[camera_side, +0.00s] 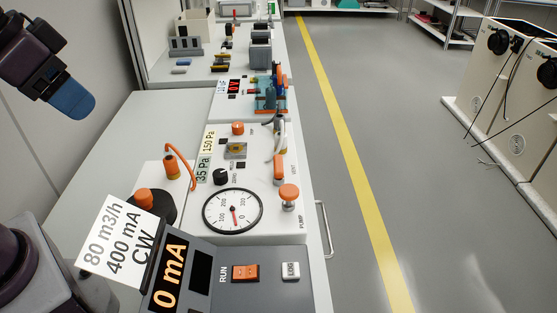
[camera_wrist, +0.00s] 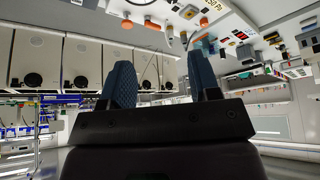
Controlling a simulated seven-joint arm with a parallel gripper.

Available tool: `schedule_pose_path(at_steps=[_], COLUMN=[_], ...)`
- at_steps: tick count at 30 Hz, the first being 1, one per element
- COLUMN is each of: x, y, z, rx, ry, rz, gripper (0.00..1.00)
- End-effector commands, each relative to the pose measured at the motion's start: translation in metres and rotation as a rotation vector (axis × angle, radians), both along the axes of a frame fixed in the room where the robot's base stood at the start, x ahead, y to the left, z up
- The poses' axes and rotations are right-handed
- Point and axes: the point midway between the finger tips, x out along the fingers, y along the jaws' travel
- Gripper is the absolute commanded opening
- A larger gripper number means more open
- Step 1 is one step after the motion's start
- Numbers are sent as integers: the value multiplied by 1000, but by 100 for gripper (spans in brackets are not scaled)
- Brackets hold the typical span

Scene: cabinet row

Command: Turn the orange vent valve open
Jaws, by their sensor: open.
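The orange vent valve (camera_side: 278,169) has an upright orange handle on the white panel, beside small lettering that seems to read VENT. A second orange handle (camera_side: 289,194) stands near the PUMP label. My gripper (camera_side: 72,100) is at the upper left of the side view, well away from the valve and above the bench. In the wrist view my gripper (camera_wrist: 160,75) shows two blue fingers, apart, with nothing between them. Several orange parts (camera_wrist: 152,24) show at the top of that view; I cannot tell which is the vent valve.
A round gauge (camera_side: 233,211) and an orange knob (camera_side: 238,128) share the panel. An orange cable (camera_side: 182,150) loops up on its left. A display box (camera_side: 168,287) and a white sign (camera_side: 117,240) stand in front. Bare bench (camera_side: 120,140) lies left of the panel.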

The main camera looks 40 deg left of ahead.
Motion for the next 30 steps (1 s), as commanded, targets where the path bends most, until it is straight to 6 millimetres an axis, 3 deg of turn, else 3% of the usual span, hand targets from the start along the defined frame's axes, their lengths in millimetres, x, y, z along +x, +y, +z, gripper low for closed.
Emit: schedule_pose_path(at_steps=[1,5,6,11,17,23,30], x=[1,8,15,59,128,200,278], y=[-1,-3,-3,-9,-18,-30,-47], z=[-2,-18,-21,-29,-47,-85,-150], rx=[1,0,0,4,28,62,111], ry=[12,99,129,242,355,449,524], rz=[-3,-13,-16,-42,-128,-254,-461], gripper=[68,98,100,100,100,100,100])
